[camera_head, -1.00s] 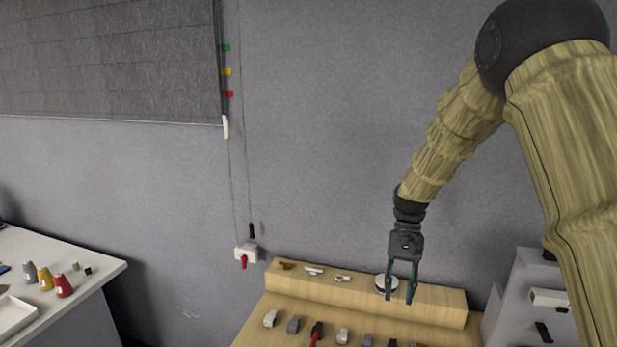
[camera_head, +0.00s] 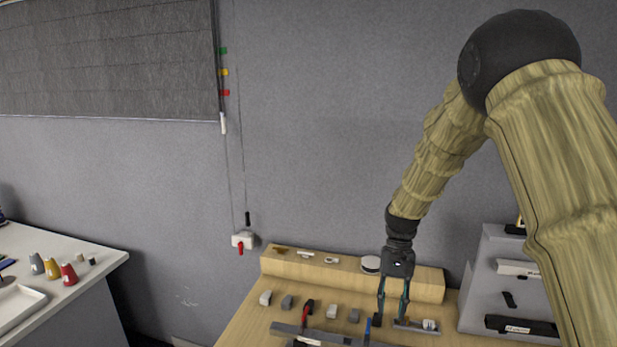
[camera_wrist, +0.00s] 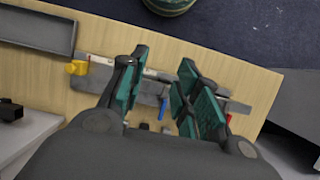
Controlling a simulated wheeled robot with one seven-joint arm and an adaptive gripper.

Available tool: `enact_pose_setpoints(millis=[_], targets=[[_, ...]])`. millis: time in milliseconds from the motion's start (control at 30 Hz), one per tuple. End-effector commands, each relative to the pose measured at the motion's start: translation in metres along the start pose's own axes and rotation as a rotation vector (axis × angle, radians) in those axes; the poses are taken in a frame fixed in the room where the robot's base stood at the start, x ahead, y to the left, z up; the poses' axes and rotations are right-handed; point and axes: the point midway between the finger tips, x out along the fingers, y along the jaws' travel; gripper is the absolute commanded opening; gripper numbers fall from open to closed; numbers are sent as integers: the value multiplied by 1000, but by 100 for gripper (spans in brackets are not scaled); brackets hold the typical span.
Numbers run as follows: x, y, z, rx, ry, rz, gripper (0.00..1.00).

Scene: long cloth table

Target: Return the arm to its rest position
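My gripper (camera_head: 392,305) hangs from my arm with its fingers pointing down over the right part of the wooden bench (camera_head: 240,322). Its two dark fingers are apart with nothing between them. In the wrist view my gripper (camera_wrist: 165,95) shows two teal-padded fingers spread apart, with the bench surface (camera_wrist: 215,75) visible past them. My arm is bent at the elbow in the upper right of the head view.
A raised wooden ledge (camera_head: 425,283) with small parts runs along the bench's back. Several small blocks and a grey rail (camera_head: 285,329) lie on the bench. A grey shelf unit (camera_head: 480,275) stands at right. A white table (camera_head: 100,262) with coloured cones is at left.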

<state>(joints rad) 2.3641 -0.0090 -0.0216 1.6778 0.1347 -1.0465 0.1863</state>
Motion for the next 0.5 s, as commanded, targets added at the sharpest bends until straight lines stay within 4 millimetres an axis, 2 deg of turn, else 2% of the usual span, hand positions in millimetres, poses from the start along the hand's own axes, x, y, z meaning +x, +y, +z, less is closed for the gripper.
enact_pose_setpoints(millis=[167, 333, 467, 500], targets=[[42, 5, -3, -9, 17, 8, 32], [94, 15, -4, -16, 43, 14, 32], [155, 28, 1, -31, 71, 24, 32], [177, 33, 5, -37, 83, 27, 32]])
